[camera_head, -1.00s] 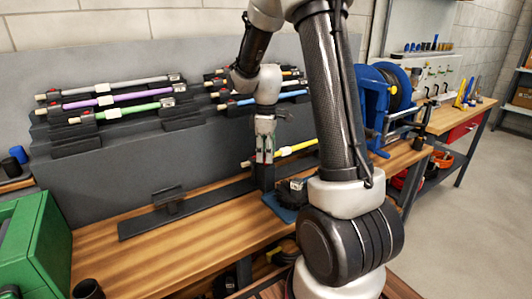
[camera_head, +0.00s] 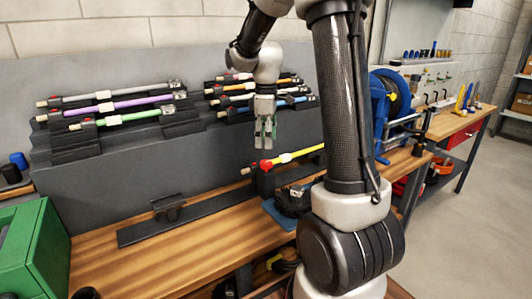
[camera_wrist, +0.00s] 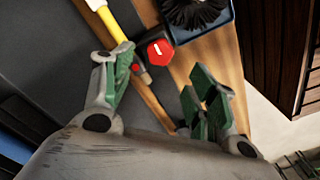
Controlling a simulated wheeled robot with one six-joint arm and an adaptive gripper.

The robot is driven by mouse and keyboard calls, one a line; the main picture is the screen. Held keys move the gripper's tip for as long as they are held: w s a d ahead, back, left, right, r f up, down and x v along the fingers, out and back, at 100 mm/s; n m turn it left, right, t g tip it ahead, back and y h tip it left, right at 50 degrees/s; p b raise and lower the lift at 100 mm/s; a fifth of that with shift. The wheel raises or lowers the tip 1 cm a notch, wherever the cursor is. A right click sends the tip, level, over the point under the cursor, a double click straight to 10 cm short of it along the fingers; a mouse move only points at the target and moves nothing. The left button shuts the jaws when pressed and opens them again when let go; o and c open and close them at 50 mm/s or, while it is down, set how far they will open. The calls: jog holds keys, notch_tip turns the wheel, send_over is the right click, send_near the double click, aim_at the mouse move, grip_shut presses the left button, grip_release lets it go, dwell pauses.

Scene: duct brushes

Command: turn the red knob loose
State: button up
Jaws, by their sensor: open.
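The red knob (camera_head: 266,164) sits at the left end of a yellow rod (camera_head: 312,151), on a dark stand (camera_head: 264,182) above the bench. In the wrist view the knob is a red hexagon with a white mark (camera_wrist: 160,51), beside the yellow rod (camera_wrist: 105,20). My gripper (camera_head: 265,134) points down above the knob, apart from it. In the wrist view my gripper (camera_wrist: 160,86) is open and empty, with green-padded fingers on either side. The knob shows beyond the gap between them. A smaller red spot (camera_wrist: 135,68) lies on the rod's end piece.
A black brush in a blue tray (camera_wrist: 213,35) lies close to the knob; the tray also shows in the head view (camera_head: 280,217). Racks of coloured rods (camera_head: 115,105) line the back panel. A green box (camera_head: 35,240) stands at left.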

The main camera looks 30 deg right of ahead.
notch_tip(320, 180, up, 4)
dwell(0.7)
jog(key=s+a+r+m+t, duration=0.2)
jog(key=s+m, duration=0.2)
jog(key=s, duration=0.8)
jog(key=s+a+r+m+t, duration=0.2)
jog(key=s+m, duration=0.3)
jog(key=s, duration=0.7)
jog(key=shift+a+m, duration=0.3)
jog(key=shift+a, duration=0.3)
jog(key=shift+s+r, duration=0.1)
